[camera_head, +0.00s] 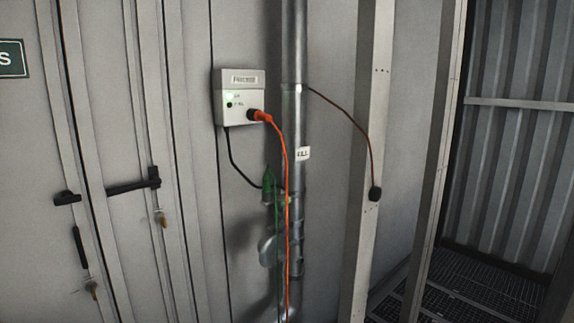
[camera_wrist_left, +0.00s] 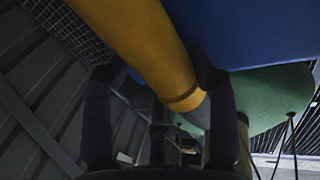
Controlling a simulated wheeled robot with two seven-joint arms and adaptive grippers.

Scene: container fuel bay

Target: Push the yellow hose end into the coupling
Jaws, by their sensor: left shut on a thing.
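The yellow hose end (camera_wrist_left: 150,48) crosses the upper middle of the left wrist view, with a dark ring and a grey tip at its lower right end. My left gripper (camera_wrist_left: 157,75) has one dark finger on each side of the hose and is shut on it. Neither gripper nor the yellow hose shows in the head view. In the head view a grey metal fill pipe (camera_head: 293,120) runs down the wall. A silver elbow-shaped fitting (camera_head: 268,250) sticks out low on it; I cannot tell for sure that it is the coupling.
A white box (camera_head: 240,97) on the wall has an orange plug (camera_head: 260,115) and cable. A green clamp (camera_head: 268,180) and green cable hang by the pipe. A black piece (camera_head: 375,194) hangs on a thin cable. Large blue (camera_wrist_left: 260,30) and green (camera_wrist_left: 265,95) surfaces fill the wrist view's right.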

